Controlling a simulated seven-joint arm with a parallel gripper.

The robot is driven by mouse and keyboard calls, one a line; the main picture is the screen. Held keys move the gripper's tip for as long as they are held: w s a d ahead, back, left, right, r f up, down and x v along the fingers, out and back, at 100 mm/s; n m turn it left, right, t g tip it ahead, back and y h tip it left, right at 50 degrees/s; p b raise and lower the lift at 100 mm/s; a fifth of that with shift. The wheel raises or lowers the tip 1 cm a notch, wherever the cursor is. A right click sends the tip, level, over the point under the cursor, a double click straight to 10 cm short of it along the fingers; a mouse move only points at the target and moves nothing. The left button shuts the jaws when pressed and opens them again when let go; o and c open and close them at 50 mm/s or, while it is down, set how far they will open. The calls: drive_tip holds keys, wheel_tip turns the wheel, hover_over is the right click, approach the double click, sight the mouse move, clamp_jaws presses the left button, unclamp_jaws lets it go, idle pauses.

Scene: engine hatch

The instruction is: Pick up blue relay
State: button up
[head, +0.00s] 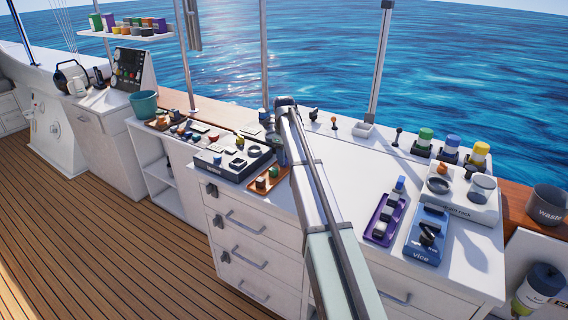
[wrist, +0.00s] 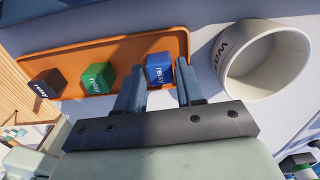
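The blue relay (wrist: 159,70) is a small cube with white lettering, at the right end of an orange tray (wrist: 110,48) in the wrist view. My gripper (wrist: 160,74) is open, with one finger on each side of the blue relay in the picture. I cannot tell whether the fingertips are down at its height, and no grip on it shows. A green relay (wrist: 97,77) and a dark brown relay (wrist: 47,84) sit further left along the tray. In the head view the tray (head: 258,191) is partly covered by my arm, and the blue relay cannot be made out.
A white round cup (wrist: 262,65) with dark lettering stands close to the right of the tray. In the head view, a grey device (head: 212,170) is left of the tray. A purple tray (head: 377,232) and blue vice (head: 426,240) are right of my arm. White counter between is clear.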

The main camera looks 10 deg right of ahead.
clamp_jaws()
